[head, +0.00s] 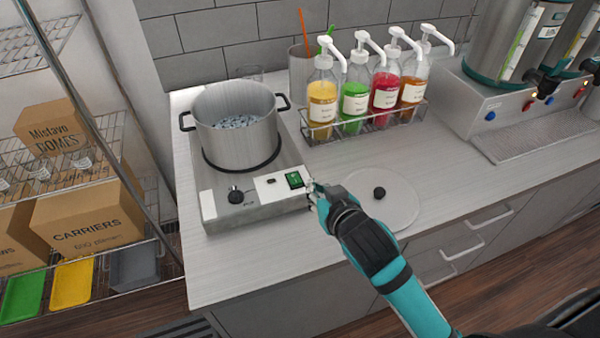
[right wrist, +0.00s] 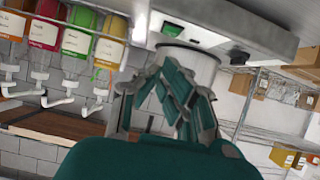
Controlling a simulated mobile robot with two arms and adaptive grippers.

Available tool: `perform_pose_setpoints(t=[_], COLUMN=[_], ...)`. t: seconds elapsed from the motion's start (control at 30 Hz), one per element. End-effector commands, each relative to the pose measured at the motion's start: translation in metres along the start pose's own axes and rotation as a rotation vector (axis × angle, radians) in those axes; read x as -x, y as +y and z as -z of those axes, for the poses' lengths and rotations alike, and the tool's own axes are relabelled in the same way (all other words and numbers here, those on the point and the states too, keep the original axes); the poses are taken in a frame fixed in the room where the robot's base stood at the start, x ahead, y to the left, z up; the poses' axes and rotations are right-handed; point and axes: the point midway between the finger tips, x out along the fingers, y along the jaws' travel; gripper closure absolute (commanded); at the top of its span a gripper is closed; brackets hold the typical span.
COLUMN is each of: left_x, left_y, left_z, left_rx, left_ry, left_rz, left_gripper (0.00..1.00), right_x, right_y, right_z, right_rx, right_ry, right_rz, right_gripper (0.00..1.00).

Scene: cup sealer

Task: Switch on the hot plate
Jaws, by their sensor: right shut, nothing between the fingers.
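The hot plate (head: 219,211) stands on the left of the counter and bears a steel pot (head: 237,142) with pale pieces inside. Its front panel has a black knob (head: 235,196) and a green rocker switch (head: 295,180); I cannot tell the switch's position. My right gripper (head: 314,190) is shut and empty, its tip close to the right of the switch; contact is unclear. In the right wrist view, which is upside down, the gripper (right wrist: 177,85) points toward the hot plate (right wrist: 225,22), with the green switch (right wrist: 172,29) beyond it. My left gripper is out of view.
A rack (head: 372,128) of several pump bottles stands behind and right of the hot plate. A round lid (head: 400,205) lies on the counter (head: 240,255) under my right arm. Dispensers (head: 510,85) stand at the right. Wire shelves with boxes (head: 88,215) are at the left.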

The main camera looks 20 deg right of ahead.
Motion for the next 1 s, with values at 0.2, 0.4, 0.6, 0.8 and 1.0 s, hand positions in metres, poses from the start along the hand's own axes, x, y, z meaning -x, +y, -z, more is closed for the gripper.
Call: perform_pose_setpoints(t=[0.2,0.4,0.6,0.8,1.0], left_x=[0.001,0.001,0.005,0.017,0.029], left_y=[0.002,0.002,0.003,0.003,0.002], left_z=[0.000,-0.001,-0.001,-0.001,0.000], left_rx=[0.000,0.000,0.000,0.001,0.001], left_ry=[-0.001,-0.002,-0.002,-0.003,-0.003], left_rz=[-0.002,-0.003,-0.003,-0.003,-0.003], left_gripper=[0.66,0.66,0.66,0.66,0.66], right_x=[0.000,0.000,-0.009,-0.043,-0.084], right_y=[-0.004,-0.004,-0.004,-0.004,-0.004], right_z=[0.026,0.025,0.027,0.031,0.034], right_rx=[-0.012,-0.012,-0.011,-0.010,-0.010], right_ry=[0.075,0.073,0.071,0.071,0.070], right_rz=[0.010,0.010,0.009,0.008,0.008], right_gripper=[1.00,1.00,1.00,1.00,1.00])
